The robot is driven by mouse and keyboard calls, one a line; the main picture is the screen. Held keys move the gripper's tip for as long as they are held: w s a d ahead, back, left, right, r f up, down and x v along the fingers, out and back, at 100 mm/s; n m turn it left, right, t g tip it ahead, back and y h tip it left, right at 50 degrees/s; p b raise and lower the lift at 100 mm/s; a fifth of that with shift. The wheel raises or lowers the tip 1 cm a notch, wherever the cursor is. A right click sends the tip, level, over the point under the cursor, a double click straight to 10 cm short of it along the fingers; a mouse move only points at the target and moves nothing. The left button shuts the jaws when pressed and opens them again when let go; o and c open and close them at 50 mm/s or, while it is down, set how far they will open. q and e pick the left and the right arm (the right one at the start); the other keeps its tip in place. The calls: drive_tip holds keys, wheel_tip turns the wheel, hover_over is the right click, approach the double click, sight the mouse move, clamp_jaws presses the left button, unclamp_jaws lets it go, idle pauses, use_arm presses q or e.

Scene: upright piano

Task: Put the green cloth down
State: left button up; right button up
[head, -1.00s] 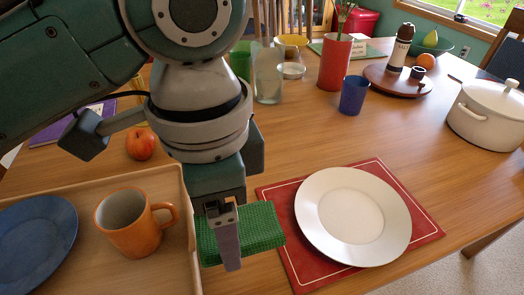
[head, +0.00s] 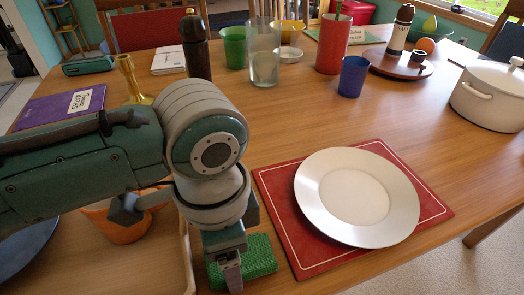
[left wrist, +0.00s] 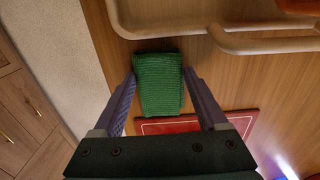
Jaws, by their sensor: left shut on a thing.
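The folded green cloth (head: 262,255) is at the front of the table, between the wooden tray and the red placemat. My left gripper (head: 233,280) is shut on it from above. In the left wrist view the cloth (left wrist: 159,90) lies between the two fingers of the left gripper (left wrist: 160,74). It is low, at or just above the tabletop; I cannot tell whether it touches. My right gripper is in neither view.
A white plate (head: 357,196) rests on the red placemat (head: 282,205) to the right. A blue cup (head: 353,77) stands farther back.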

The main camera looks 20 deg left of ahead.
use_arm(q)
drive_tip(key=shift+f, duration=0.1)
drive_tip(key=o, duration=1.2)
drive_tip(key=shift+o, duration=0.2)
wheel_tip(320, 180, up, 12)
drive_tip(key=p, duration=0.4)
drive_tip(key=s+d+n+t+h, duration=0.1)
drive_tip(key=s+d+n+h, duration=0.2)
drive_tip(key=s, duration=0.2)
drive_tip(key=s+a+n+t+y, duration=0.2)
drive_tip(key=s+a+n, duration=0.4)
drive_tip(key=a, duration=0.5)
drive_tip(key=shift+s+r+t+y, duration=0.2)
drive_tip(key=shift+t+y, duration=0.1)
drive_tip(key=shift+y, duration=0.1)
